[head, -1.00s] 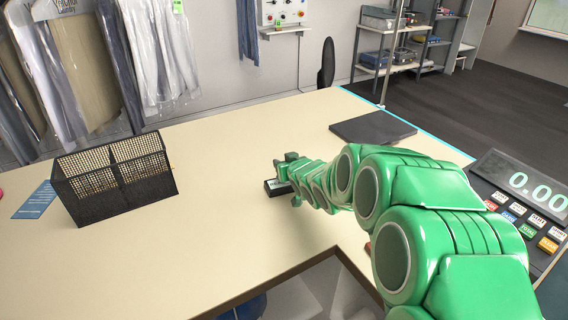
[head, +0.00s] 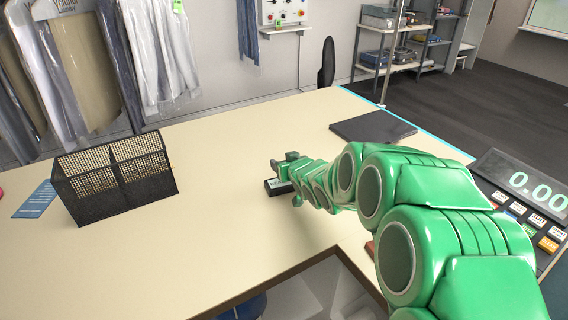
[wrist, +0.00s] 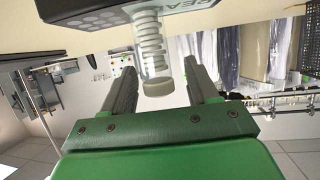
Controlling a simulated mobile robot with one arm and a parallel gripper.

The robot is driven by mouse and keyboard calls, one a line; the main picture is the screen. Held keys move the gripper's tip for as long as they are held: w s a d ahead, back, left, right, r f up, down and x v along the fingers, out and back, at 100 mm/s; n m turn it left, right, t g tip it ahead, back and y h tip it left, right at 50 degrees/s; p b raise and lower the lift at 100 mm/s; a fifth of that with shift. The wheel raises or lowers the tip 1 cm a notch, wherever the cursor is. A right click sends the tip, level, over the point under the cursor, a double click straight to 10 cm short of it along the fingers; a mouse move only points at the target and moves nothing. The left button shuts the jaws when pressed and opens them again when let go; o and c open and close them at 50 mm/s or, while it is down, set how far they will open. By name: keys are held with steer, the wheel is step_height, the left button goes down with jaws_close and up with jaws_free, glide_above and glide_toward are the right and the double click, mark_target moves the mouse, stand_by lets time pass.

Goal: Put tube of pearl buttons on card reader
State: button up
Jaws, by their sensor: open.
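The card reader (head: 277,187) is a small dark block with a pale lettered face, lying on the counter beside my gripper (head: 284,163) in the head view. In the wrist view, which looks upside down, the reader (wrist: 88,17) is at the top. The tube of pearl buttons (wrist: 151,50), clear with stacked white discs and a pale end cap, lies between my open fingers (wrist: 165,80). Its far end overlaps the reader's face; I cannot tell exactly how it rests there. Gaps show between the tube and both fingers. The tube is not discernible in the head view.
A black mesh basket (head: 115,180) with two compartments stands at left, near a blue card (head: 36,200). A dark flat pad (head: 373,128) lies at the far right. A till (head: 525,205) is at the right edge. The counter (head: 210,245) between basket and reader is clear.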

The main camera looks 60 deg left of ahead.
steer(key=v, duration=1.1)
steer(key=shift+d, duration=0.2)
steer(key=shift+w+r, duration=0.1)
steer(key=shift+r, duration=0.05)
